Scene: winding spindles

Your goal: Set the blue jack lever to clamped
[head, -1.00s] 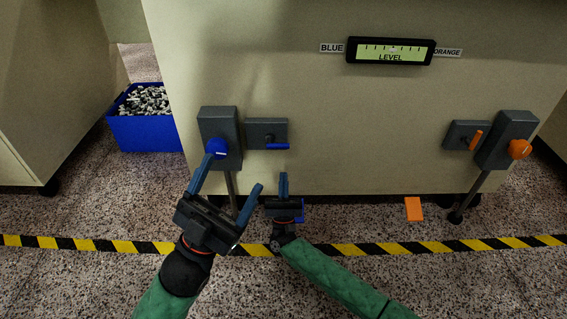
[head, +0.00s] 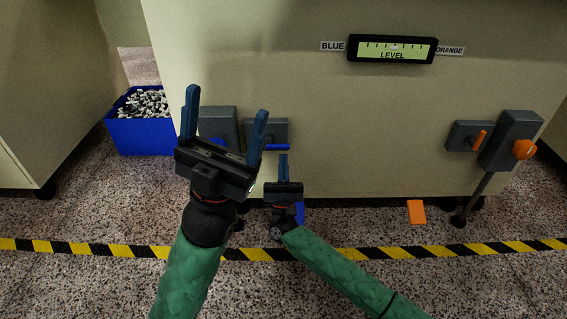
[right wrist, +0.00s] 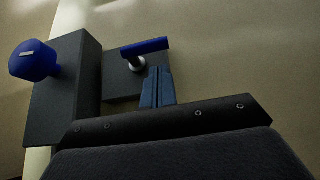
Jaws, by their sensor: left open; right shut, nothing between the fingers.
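The blue jack lever (head: 278,147) is a short blue bar on a dark plate, lying about level and reaching right from its pivot. It also shows in the right wrist view (right wrist: 146,46), tilted slightly there. My right gripper (head: 283,156) is shut and empty, with its fingertips (right wrist: 158,70) just below the bar, right of the pivot. I cannot tell whether they touch it. My left gripper (head: 228,100) is open and empty, pointing up in front of the blue jack's box (head: 226,113). It partly hides that box and its blue knob (right wrist: 34,60).
A level gauge (head: 392,49) sits between BLUE and ORANGE labels. The orange lever (head: 480,140) and orange knob (head: 524,149) are at right. A blue bin (head: 140,137) stands left. Striped tape (head: 400,249) crosses the floor.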

